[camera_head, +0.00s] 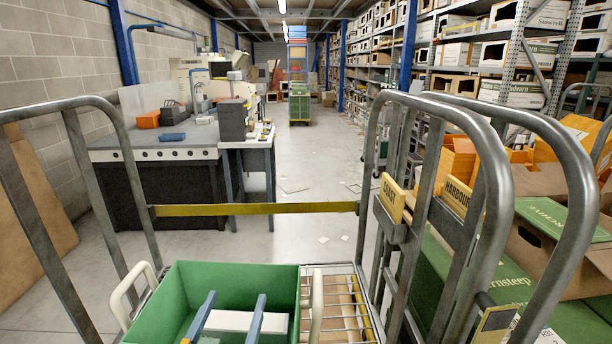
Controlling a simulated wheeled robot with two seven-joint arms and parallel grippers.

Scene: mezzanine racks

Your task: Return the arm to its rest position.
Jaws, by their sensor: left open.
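My left gripper (237,296) shows at the bottom of the head view. Its two blue-grey fingers stand apart, and it is open. The fingers show against the inside of a green crate (182,290). A white piece (238,322) shows between the fingers; I cannot tell whether it is part of the gripper or lies in the crate. I see nothing clearly held. The rest of the left arm is cut off by the lower edge. My right gripper is not in view.
The crate has pale handles (138,286) and stands in a metal-framed cart, beside a wire shelf (335,272). A yellow strap (255,209) crosses the cart. Green boxes (548,216) are at right, a workbench (160,150) at left. The aisle (315,165) ahead has scattered papers.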

